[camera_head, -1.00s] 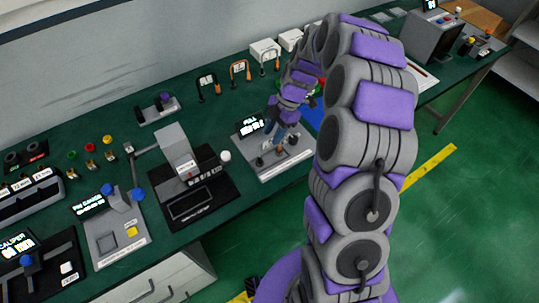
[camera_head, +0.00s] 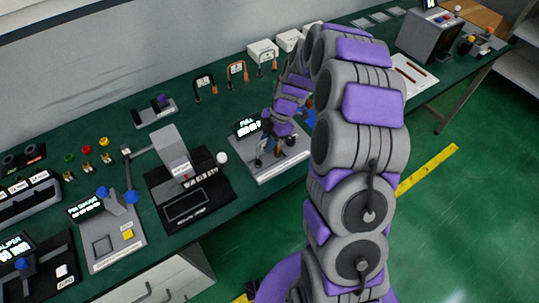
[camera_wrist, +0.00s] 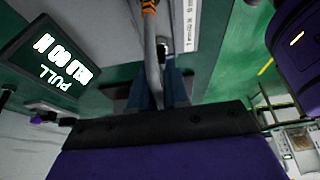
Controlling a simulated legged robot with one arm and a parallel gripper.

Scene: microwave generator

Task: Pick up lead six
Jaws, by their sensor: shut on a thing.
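My gripper (camera_head: 268,148) is low over the pull tester (camera_head: 268,160) in the head view, with its fingers among the tester's small posts. In the wrist view my gripper (camera_wrist: 158,86) is shut on a grey lead (camera_wrist: 151,50) with an orange and black end at the top edge. I cannot read a number on this lead, so I cannot tell if it is lead six. The tester's lit screen (camera_wrist: 58,65) shows the word PULL at left. My fingers hide the lead's lower end, and the contact with the tester is not clear.
Several labelled leads (camera_head: 237,72) stand behind the tester on the green bench, with white boxes (camera_head: 262,50) beyond. A black-based press (camera_head: 185,185) with a white knob is close on the left. A white tray (camera_head: 408,75) lies to the right.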

